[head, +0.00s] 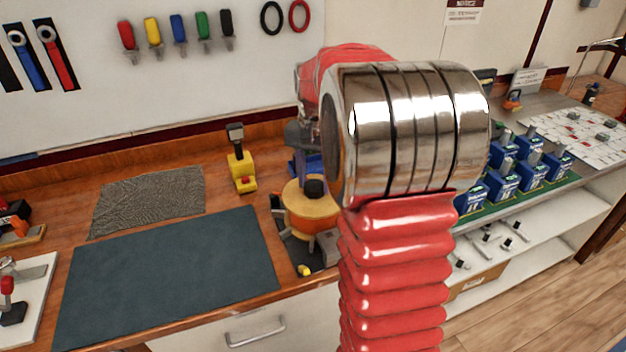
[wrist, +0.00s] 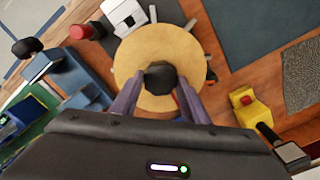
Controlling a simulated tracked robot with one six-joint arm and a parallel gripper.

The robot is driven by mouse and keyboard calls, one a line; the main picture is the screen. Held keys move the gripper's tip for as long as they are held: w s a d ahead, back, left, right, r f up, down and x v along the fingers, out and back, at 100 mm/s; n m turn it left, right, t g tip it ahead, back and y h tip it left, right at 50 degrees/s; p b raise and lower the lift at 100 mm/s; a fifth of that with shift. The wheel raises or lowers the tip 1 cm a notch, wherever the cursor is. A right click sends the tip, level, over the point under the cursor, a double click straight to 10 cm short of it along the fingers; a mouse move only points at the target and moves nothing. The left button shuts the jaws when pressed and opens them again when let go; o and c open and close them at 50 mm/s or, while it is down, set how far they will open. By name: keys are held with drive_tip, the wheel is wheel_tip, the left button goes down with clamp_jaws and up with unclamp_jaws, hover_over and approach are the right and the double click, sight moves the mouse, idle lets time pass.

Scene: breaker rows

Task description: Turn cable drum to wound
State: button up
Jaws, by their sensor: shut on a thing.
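The cable drum (head: 304,222) is a round orange-yellow disc with a black knob (head: 315,187) on top. It sits on a dark base near the front edge of the wooden bench, partly hidden by my red and chrome arm in the head view. In the wrist view, the drum (wrist: 187,55) lies flat below me with the knob (wrist: 160,80) at its middle. My gripper (wrist: 160,72) has one finger on each side of the knob and is shut on it. The winding state of the drum is not readable.
A dark mat (head: 170,275) and a grey textured mat (head: 150,198) lie left of the drum. A yellow tool (head: 241,172) stands just behind and left. Blue breaker blocks (head: 502,185) stand in rows on a green board to the right. Hand tools hang on the back wall.

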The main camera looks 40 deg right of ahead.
drive_tip(key=shift+w+a+n, duration=0.1)
drive_tip(key=shift+n, duration=0.2)
drive_tip(key=o, duration=1.5)
wheel_tip(320, 180, up, 14)
drive_tip(key=shift+f, duration=0.1)
